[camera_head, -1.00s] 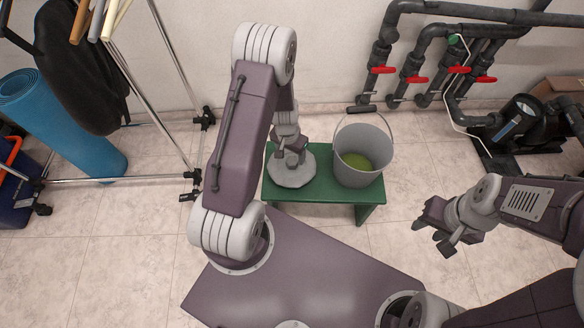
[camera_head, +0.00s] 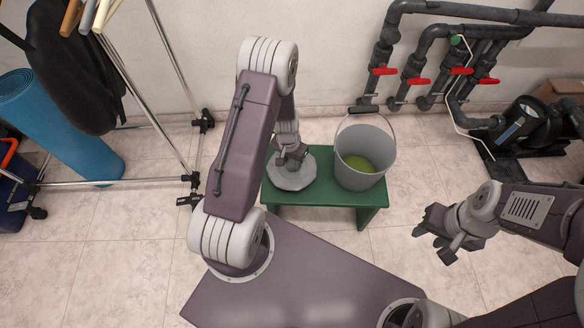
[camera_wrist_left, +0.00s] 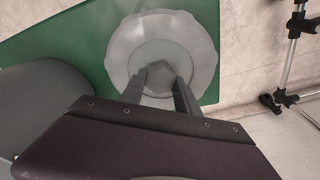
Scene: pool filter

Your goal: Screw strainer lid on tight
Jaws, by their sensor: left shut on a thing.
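The strainer lid (camera_head: 290,181) is a round grey-white disc with a scalloped rim and a raised middle knob. It lies flat on the left part of a green bench (camera_head: 318,196). My left gripper (camera_head: 291,157) reaches down onto it from above. In the left wrist view the two fingers (camera_wrist_left: 160,77) are shut on the knob of the lid (camera_wrist_left: 128,36), one finger on each side. The lid still rests on the bench. My right gripper (camera_head: 437,240) is open and empty, over the floor to the right of the bench.
A grey bucket (camera_head: 349,175) with greenish contents stands on the bench right of the lid. A dark pump (camera_head: 520,122) stands at the far right, near pipes with red valve handles (camera_head: 418,80). A metal rack (camera_head: 172,115) and blue roll (camera_head: 60,130) stand at left.

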